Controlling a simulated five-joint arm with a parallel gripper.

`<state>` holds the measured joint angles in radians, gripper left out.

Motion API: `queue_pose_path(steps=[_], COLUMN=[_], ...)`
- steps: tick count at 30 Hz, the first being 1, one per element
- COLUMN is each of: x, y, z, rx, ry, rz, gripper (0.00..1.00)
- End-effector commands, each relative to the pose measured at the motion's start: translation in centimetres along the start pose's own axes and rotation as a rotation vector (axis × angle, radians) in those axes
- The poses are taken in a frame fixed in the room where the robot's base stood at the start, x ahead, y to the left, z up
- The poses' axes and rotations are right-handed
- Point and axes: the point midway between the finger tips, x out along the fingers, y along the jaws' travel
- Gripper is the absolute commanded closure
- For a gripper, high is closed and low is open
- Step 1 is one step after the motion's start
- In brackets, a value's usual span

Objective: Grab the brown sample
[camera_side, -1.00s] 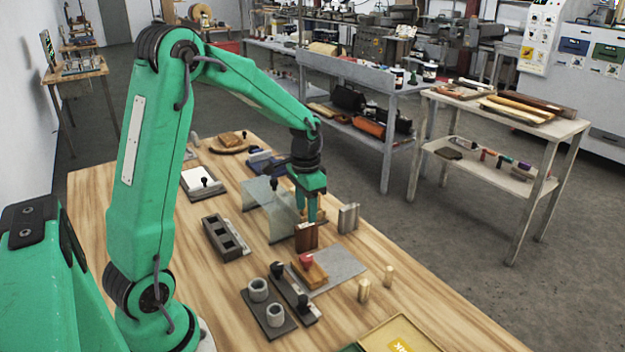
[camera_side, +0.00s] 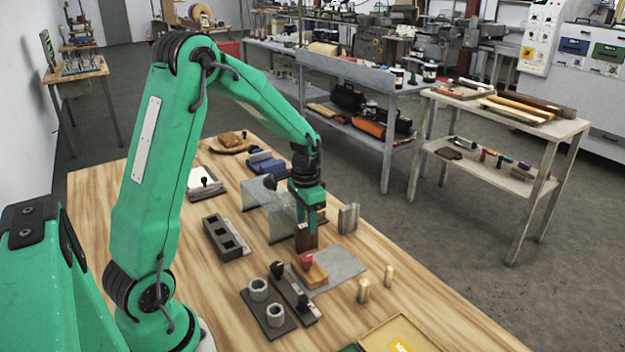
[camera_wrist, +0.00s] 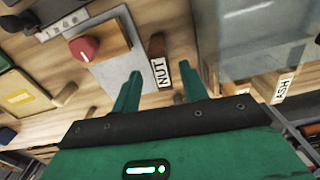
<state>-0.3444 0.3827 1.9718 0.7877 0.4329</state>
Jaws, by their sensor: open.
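The brown sample (camera_side: 305,240) is a small dark brown upright block on the wooden table in the side view. In the wrist view the brown sample (camera_wrist: 157,44) has a white label reading "NUT" on its near face. My gripper (camera_side: 306,216) is open and points down at the sample, just behind and above it in the side view. In the wrist view the fingers of my gripper (camera_wrist: 160,79) stand apart, one on each side of the labelled block. I cannot tell whether either finger touches it.
A clear panel (camera_side: 268,212) stands close to the left of my gripper. A grey block (camera_side: 348,218) stands at its right. A red-knobbed wooden block (camera_side: 309,271) sits on a grey plate (camera_side: 345,266) in front. Another label reads "ASH" (camera_wrist: 283,87).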

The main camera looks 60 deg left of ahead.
Motion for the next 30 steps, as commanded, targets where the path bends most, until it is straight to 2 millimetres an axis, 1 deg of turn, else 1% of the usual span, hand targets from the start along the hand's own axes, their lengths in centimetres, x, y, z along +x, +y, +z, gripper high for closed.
queue_pose_path(steps=[7,12,28,29,30], x=[2.9,4.2,4.3,4.3,4.3], y=[-0.1,-0.1,-0.1,-0.1,-0.1], z=[0.0,0.0,-0.1,-0.1,-0.1], rx=[0.0,0.0,0.0,0.0,0.0], ry=[-0.002,-0.001,0.001,0.0,0.001], rz=[0.001,0.0,0.0,0.0,0.0], gripper=[0.56,0.56,0.56,0.58,0.66])
